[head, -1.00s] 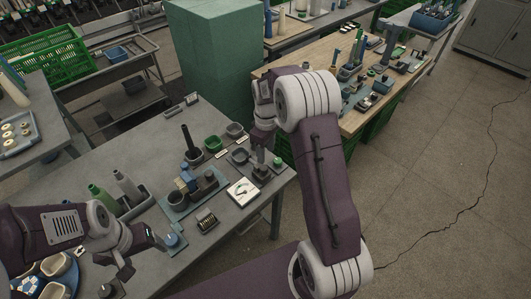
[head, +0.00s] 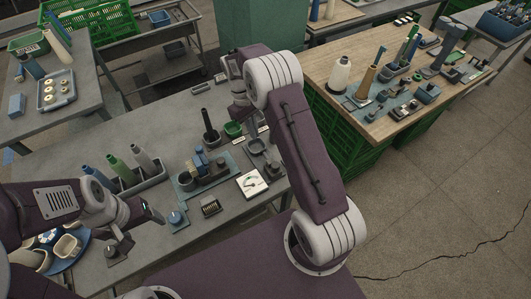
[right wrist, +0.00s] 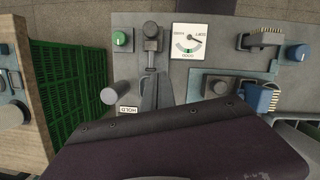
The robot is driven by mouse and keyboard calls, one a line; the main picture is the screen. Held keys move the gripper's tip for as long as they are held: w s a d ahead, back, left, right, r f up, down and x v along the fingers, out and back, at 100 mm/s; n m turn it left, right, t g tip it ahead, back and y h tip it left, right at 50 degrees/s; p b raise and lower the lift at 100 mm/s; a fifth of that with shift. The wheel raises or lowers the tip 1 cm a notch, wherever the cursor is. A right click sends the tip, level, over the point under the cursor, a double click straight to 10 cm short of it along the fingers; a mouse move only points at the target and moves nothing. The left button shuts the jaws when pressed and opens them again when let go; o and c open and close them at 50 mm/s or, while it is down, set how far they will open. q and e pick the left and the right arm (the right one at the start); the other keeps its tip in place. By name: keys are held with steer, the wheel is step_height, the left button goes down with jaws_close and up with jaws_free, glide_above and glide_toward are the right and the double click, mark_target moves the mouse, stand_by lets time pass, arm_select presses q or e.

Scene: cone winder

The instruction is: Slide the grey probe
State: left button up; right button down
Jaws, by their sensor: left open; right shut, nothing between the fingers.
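What looks like the grey probe (right wrist: 151,32) is a dark grey knob on a narrow slide in the right wrist view, between a green knob (right wrist: 122,40) and a white dial card (right wrist: 190,41). The dial has a needle and a green band. In the head view the dial card (head: 251,184) lies near the bench's edge, and my right arm partly hides the slide. My left gripper (head: 136,229) is open and empty over the bench's near left.
A blue-grey fixture (head: 205,175) stands left of the dial, with a tray of cones (head: 150,177) beyond my left gripper. A small HOLD plate (right wrist: 128,110) is near the slide. A wooden table (head: 395,120) with green crates stands to the right, beyond open floor.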

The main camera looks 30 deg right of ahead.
mark_target(270, 163)
steer(key=x, duration=0.5)
steer(key=p+x, duration=0.1)
steer(key=x, duration=0.4)
steer(key=shift+d+f, duration=0.1)
steer(key=shift+d, duration=0.1)
steer(key=s, duration=0.1)
steer(key=s+d+p, duration=0.1)
steer(key=s, duration=0.1)
steer(key=shift+s+d+p, duration=0.1)
steer(key=shift+p, duration=0.2)
steer(key=shift+s+d, duration=0.15)
steer(key=shift+s, duration=0.1)
